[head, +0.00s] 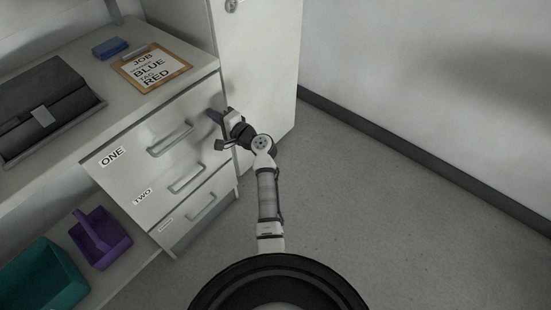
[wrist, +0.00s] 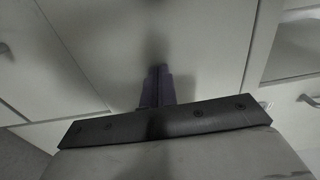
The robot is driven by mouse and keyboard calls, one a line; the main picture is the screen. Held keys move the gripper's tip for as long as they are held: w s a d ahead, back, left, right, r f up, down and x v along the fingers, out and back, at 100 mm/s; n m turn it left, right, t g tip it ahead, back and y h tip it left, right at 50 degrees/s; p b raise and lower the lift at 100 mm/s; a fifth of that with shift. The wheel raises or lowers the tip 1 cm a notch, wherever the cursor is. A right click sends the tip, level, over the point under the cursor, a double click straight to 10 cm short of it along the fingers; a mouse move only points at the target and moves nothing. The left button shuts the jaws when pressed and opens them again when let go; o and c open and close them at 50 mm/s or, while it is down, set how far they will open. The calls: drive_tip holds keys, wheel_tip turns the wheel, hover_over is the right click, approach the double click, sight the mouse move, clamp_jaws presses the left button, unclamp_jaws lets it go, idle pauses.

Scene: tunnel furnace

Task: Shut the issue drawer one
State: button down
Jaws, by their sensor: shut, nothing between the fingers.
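Drawer one (head: 135,146) is the top pale drawer under the counter, with a ONE label and a bar handle (head: 170,140). Its front looks about in line with the drawers below; I cannot tell whether a small gap is left. My gripper (head: 215,115) is at the right end of the drawer front, away from the handle. In the wrist view my gripper (wrist: 157,82) has its dark fingers together, empty, pointing at a pale panel. I cannot tell whether the fingertips touch it.
Drawer two (head: 155,192) and a third drawer (head: 190,215) are below. A tall cabinet (head: 260,70) stands to the right. A clipboard (head: 172,66) and a blue block (head: 110,47) lie on the counter. Purple (head: 118,247) and teal (head: 45,280) bins are lower left. Floor at right is clear.

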drive_tip(key=shift+r+b+x, duration=0.2)
drive_tip(key=shift+b+x, duration=0.15)
drive_tip(key=shift+x, duration=0.8)
drive_tip(key=shift+a+r, duration=0.1)
